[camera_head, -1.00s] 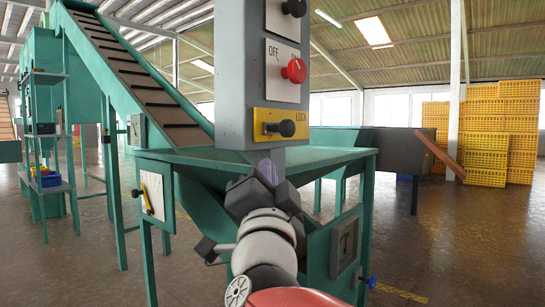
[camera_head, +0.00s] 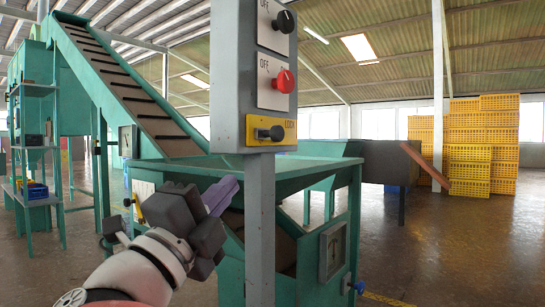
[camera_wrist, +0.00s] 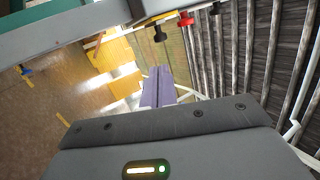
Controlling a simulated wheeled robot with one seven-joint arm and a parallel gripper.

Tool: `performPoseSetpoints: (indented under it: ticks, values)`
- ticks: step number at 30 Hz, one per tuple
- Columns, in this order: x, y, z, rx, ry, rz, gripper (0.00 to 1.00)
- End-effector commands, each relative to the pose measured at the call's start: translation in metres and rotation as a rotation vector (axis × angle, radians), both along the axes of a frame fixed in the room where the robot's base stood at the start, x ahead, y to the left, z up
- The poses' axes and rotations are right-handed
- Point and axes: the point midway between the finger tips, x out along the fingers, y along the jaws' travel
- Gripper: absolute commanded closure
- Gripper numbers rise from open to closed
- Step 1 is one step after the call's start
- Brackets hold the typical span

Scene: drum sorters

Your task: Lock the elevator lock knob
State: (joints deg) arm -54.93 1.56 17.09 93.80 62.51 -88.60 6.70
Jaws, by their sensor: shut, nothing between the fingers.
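The lock knob (camera_head: 270,133) is a black knob on a yellow plate (camera_head: 286,130) marked LOCK, at the bottom of a grey control box (camera_head: 233,80) on a post. Its lever appears to lie sideways, pointing right. My gripper (camera_head: 230,190) is in the head view, left of the post and below the box, its purple fingers closed and empty, apart from the knob. In the wrist view the purple fingers (camera_wrist: 158,88) point toward the background, and black knobs (camera_wrist: 159,34) and a red knob (camera_wrist: 185,19) stick out from the box along the top edge.
A red knob (camera_head: 283,82) and a black knob (camera_head: 284,21) sit above the lock plate. The grey post (camera_head: 260,230) stands beside my gripper. A green hopper (camera_head: 320,170) and conveyor (camera_head: 130,85) are behind. Yellow crates (camera_head: 480,145) are stacked far right.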

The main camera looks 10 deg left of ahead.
Motion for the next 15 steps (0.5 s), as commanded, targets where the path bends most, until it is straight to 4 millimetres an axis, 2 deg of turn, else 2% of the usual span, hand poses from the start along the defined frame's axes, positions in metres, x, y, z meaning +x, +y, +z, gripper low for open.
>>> performPoseSetpoints:
  ticks: [5, 15]
  values:
    - [0.019, -0.005, 0.011, 0.0, 0.0, -0.003, 1.0]
    - [0.082, -0.02, 0.044, 0.0, -0.001, -0.003, 1.0]
